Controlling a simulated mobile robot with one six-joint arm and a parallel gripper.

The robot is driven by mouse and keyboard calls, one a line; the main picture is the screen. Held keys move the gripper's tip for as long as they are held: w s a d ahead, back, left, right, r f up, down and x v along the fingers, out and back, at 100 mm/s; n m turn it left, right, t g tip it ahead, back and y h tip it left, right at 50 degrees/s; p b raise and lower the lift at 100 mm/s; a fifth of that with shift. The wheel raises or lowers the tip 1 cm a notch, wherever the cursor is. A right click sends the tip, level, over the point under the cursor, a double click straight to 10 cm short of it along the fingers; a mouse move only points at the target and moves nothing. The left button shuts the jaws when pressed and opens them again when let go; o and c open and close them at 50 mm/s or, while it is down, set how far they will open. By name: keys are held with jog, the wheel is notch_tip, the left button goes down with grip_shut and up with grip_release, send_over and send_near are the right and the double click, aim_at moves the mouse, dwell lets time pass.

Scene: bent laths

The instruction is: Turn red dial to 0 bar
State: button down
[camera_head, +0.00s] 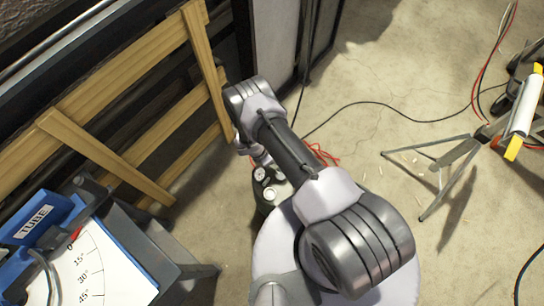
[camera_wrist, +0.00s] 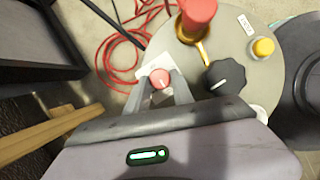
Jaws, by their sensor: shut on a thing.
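In the wrist view, the red dial (camera_wrist: 159,78) is a small round knob with a pale mark, on a white plate (camera_wrist: 146,70) at the edge of a grey-green round top (camera_wrist: 195,95). My gripper (camera_wrist: 163,84) is shut on it, one finger on each side. The scale and its numbers cannot be read. In the head view, my gripper (camera_head: 262,158) is small and partly hidden by my arm, just above the dark green tank (camera_head: 261,204) with pale round gauges (camera_head: 269,193). The red dial cannot be made out there.
Beside the dial are a black knob (camera_wrist: 225,77), a taller red cap (camera_wrist: 198,12) on a brass stem and a yellow knob (camera_wrist: 263,47). Red hose (camera_wrist: 115,50) lies on the floor. Wooden laths (camera_head: 110,155) and a blue tube bender (camera_head: 38,222) stand left. Open floor (camera_head: 390,80) lies right.

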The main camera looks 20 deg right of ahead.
jog(key=c, duration=1.1)
grip_release()
jog(key=p+v, duration=0.7)
jog(key=v, duration=1)
jog(key=shift+a, duration=0.15)
jog(key=shift+s+r, duration=0.1)
jog(key=shift+s, duration=0.05)
